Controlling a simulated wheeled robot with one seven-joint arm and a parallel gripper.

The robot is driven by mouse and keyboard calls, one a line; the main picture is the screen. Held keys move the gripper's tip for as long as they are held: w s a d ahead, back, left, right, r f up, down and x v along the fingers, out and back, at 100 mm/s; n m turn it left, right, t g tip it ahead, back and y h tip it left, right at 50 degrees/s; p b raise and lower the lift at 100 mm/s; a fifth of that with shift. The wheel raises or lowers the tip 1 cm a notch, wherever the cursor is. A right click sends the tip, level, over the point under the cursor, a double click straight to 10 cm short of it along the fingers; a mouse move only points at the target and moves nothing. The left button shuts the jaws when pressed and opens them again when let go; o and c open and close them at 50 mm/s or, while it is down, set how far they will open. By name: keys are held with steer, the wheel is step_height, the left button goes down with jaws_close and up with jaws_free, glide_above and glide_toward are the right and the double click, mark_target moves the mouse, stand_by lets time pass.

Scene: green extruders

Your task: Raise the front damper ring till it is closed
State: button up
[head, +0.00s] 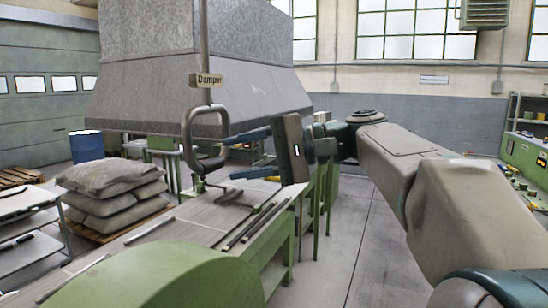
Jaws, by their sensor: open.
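The damper ring (186,135) is a grey metal loop with a dark grip (211,164) along its lower side. It hangs from a vertical rod (204,40) in front of the large grey hood. The fingertips are close to the right side of the ring, near the grip's height.
The grey hood (200,75) hangs behind the ring. Below is a green-sided bench (200,222) with dark bars (262,222) and a bent rod on it. Stacked sacks (108,180) and a blue drum (86,146) stand at left. The floor (350,240) right of the bench is clear.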

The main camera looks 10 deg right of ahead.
steer(key=v, duration=0.6)
steer(key=shift+d+b, duration=0.25)
steer(key=shift+b, duration=0.05)
steer(key=shift+r, duration=0.1)
